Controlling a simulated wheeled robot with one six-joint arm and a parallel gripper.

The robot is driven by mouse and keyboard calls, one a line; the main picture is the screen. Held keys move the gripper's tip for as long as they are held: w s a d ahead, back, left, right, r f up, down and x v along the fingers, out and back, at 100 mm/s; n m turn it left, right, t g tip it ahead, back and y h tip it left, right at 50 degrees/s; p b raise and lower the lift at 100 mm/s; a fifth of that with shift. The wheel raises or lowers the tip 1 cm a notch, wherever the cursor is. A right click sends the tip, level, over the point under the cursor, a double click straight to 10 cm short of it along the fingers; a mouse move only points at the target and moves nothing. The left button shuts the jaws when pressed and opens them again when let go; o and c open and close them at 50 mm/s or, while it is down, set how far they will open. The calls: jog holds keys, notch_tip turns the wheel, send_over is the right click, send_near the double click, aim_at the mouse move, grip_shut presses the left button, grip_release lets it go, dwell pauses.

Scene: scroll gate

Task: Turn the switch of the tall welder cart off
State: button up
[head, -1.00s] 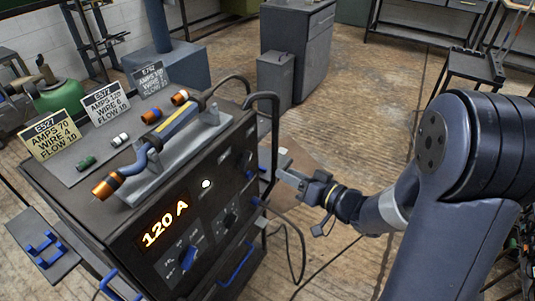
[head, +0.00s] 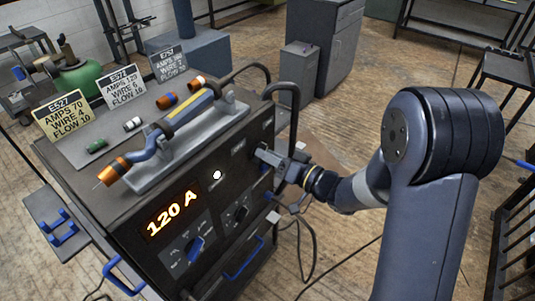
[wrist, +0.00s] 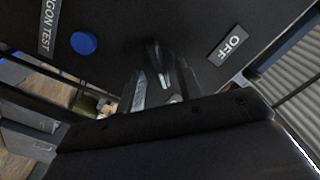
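My gripper (head: 262,155) is at the upper right of this panel. In the wrist view, a dark lever-like part, apparently the switch (wrist: 154,54), stands on the panel at the tips of my gripper (wrist: 158,82). An OFF label (wrist: 229,46) is to its right. Whether the fingers are closed on the switch is hidden by their overlap.
A blue button (wrist: 83,43) beside an "ARGON TEST" label (wrist: 47,25) is left of the switch in the wrist view. A black handle bar (head: 292,110) rises close by my gripper. Cables hang below.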

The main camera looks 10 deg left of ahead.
jog(key=shift+w+a, duration=0.2)
jog(key=shift+a, duration=0.3)
grip_shut()
